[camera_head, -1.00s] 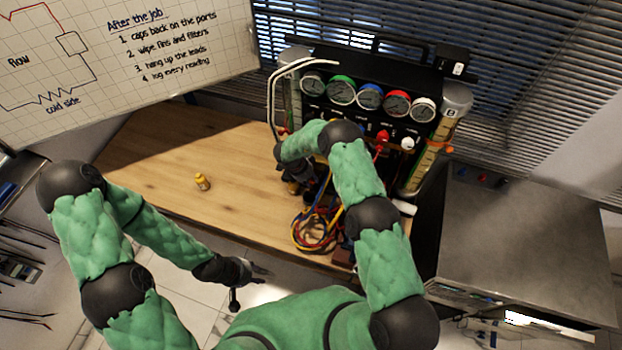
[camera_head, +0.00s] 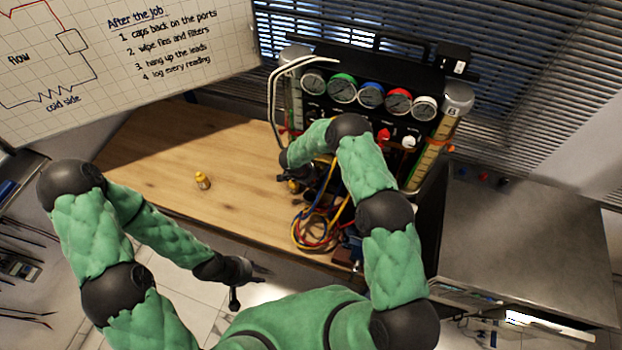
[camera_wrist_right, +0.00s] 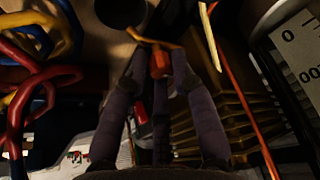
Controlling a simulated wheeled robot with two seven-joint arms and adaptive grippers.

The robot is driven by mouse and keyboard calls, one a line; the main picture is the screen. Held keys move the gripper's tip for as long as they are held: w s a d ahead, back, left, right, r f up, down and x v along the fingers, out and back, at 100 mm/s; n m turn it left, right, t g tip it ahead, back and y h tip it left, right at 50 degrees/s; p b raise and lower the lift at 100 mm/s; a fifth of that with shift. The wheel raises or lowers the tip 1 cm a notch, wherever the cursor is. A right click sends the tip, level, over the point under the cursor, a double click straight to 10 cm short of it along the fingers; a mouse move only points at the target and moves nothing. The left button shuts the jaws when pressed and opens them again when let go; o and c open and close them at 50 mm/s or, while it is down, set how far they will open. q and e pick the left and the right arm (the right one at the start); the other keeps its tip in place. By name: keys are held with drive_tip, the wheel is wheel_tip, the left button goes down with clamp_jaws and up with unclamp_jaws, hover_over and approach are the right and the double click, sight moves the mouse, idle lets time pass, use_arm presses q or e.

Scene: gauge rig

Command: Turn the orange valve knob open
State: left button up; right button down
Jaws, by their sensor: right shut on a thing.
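In the right wrist view the orange valve knob (camera_wrist_right: 160,62) sits between the fingertips of my right gripper (camera_wrist_right: 158,72), which is shut on it. A thin orange bar (camera_wrist_right: 150,40) shows just beyond the knob. In the head view my right gripper (camera_head: 298,184) is low at the left front of the gauge rig (camera_head: 370,95), and my forearm hides the knob there. How far the knob is turned cannot be told. My left gripper (camera_head: 242,283) hangs empty in front of the bench edge, its fingers spread.
Red, yellow and blue hoses (camera_head: 318,228) lie coiled at the bench's front edge, near my right arm. A metal-topped cabinet (camera_head: 525,225) stands to the right.

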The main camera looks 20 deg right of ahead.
drive_tip(key=shift+w+d+r+n+t, duration=0.25)
drive_tip(key=shift+w+r+n+t, duration=0.15)
drive_tip(key=shift+n, duration=0.4)
drive_tip(key=c, duration=1.2)
unclamp_jaws()
drive_tip(key=shift+o, duration=0.6)
drive_tip(key=shift+f, duration=0.1)
drive_tip(key=shift+s+f, duration=0.1)
drive_tip(key=shift+s, duration=0.1)
drive_tip(key=v, duration=1.2)
drive_tip(key=shift+d, duration=0.2)
drive_tip(key=shift+w, duration=0.1)
